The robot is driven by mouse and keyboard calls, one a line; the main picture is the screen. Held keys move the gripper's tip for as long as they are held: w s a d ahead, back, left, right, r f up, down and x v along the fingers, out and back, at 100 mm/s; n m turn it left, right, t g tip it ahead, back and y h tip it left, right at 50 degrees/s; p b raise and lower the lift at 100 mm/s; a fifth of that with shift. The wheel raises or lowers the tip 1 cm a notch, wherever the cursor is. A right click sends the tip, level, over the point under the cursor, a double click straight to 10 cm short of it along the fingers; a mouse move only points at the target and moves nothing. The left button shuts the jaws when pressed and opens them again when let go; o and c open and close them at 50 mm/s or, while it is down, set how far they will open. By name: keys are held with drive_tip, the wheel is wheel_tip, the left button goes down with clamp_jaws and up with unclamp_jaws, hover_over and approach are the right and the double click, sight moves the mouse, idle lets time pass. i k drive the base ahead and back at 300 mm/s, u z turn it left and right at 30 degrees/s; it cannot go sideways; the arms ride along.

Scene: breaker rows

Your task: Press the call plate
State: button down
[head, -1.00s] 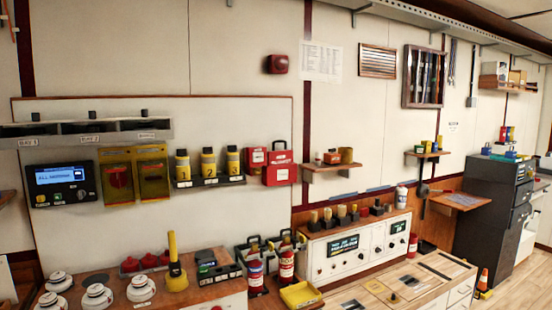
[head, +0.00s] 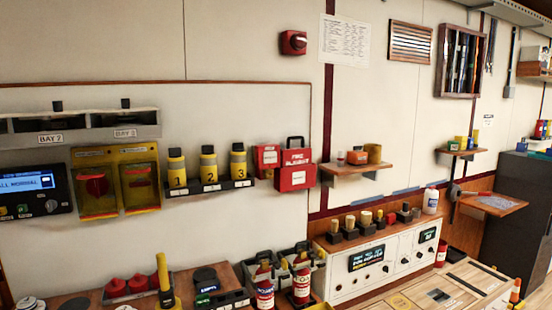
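I cannot make out a plate clearly marked as the call plate. A red wall unit (head: 293,43) with a round front is on the wall at top centre. A desk top (head: 410,300) at lower right has dark and grey inset panels (head: 440,296), too small to read. My gripper is not in view.
A wall board holds two yellow-framed covers (head: 140,186), numbered yellow-black cylinders (head: 208,170) and red boxes (head: 296,170). A white console (head: 385,262) stands at right centre. Red extinguishers (head: 302,285) stand below. A wooden shelf (head: 345,169) and dark cabinet (head: 505,215) are further right.

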sight(270, 157)
drive_tip(key=u, duration=0.25)
drive_tip(key=i, duration=0.75)
drive_tip(key=u, duration=0.75)
drive_tip(key=i, duration=0.6)
drive_tip(key=u, duration=0.35)
